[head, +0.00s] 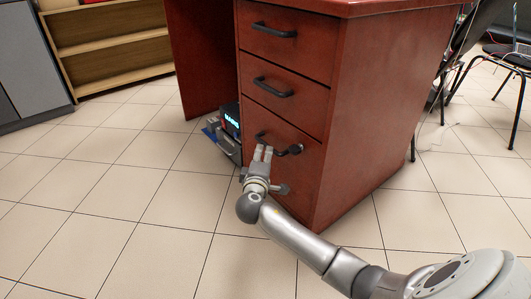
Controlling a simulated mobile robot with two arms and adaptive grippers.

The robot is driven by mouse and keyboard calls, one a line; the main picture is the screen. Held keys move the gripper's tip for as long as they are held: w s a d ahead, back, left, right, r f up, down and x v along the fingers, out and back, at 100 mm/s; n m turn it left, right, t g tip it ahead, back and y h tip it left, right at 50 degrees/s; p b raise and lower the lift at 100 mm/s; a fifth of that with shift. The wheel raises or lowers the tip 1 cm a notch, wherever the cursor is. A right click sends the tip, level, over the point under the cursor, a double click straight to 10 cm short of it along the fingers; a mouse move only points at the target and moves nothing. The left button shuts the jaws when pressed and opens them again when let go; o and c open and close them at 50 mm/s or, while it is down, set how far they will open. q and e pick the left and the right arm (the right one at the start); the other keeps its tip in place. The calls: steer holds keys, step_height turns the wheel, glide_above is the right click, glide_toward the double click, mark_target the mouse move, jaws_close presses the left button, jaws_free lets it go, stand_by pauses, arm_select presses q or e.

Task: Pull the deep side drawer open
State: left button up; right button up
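The deep side drawer (306,178) is the lowest and tallest front of the reddish-brown desk (378,110). It looks flush with the drawers above. Its dark bar handle (294,150) runs across its upper part. My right gripper (264,152) is at the left part of this handle, with its fingers pointing up and away over it. Whether the fingers touch or close on the handle cannot be made out. My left gripper is not in view.
Two shallower drawers (285,45) with dark handles sit above. A dark device with a lit display (231,119) stands in the kneehole, left of the drawers. A bookshelf (108,40) stands at the back left, chairs (500,60) at the right. The tiled floor (120,230) in front is free.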

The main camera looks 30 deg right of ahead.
steer(key=b+x, duration=0.3)
steer(key=x, duration=0.4)
steer(key=shift+f, duration=0.1)
jaws_close()
